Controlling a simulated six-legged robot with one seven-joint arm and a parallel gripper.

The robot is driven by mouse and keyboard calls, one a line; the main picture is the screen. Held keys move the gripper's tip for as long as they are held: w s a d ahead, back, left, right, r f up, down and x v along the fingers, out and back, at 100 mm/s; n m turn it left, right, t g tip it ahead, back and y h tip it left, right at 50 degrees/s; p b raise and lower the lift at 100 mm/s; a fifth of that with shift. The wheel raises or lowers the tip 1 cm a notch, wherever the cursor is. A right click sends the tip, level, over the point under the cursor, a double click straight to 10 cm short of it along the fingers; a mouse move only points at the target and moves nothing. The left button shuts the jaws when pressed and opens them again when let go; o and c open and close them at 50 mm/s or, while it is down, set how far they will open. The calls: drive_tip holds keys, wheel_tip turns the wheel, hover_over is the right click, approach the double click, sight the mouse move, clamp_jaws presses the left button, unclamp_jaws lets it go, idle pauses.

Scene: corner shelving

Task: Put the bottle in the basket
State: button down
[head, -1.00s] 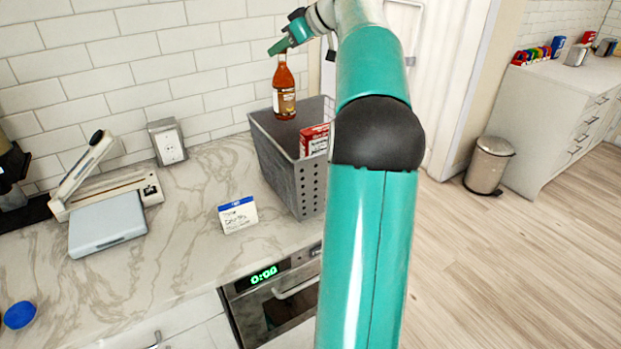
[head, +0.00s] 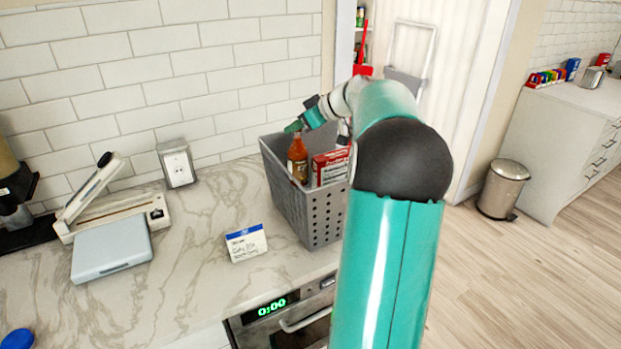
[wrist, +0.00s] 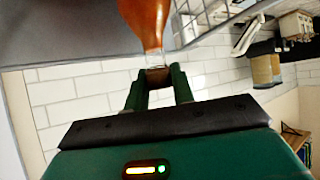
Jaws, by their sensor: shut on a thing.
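The bottle (head: 298,160) is orange-brown with a label and stands upright inside the grey basket (head: 322,215) on the counter, its lower end hidden by the basket's near wall. My gripper (head: 294,127) is at the bottle's top, over the basket. In the wrist view my gripper (wrist: 156,78) is shut on the neck of the bottle (wrist: 146,20). Whether the bottle's base touches the basket floor is hidden.
A red and white box (head: 331,166) is in the basket, right of the bottle. A small card (head: 246,243) stands in front of the basket. A grey-lidded device (head: 112,255) is on the left counter. Marble counter between them is clear.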

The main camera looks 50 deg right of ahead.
sight(304, 148)
wheel_tip(304, 148, down, 3)
drive_tip(key=shift+w+f, duration=0.15)
drive_tip(key=shift+f, duration=2.3)
drive_tip(key=c, duration=1.2)
unclamp_jaws()
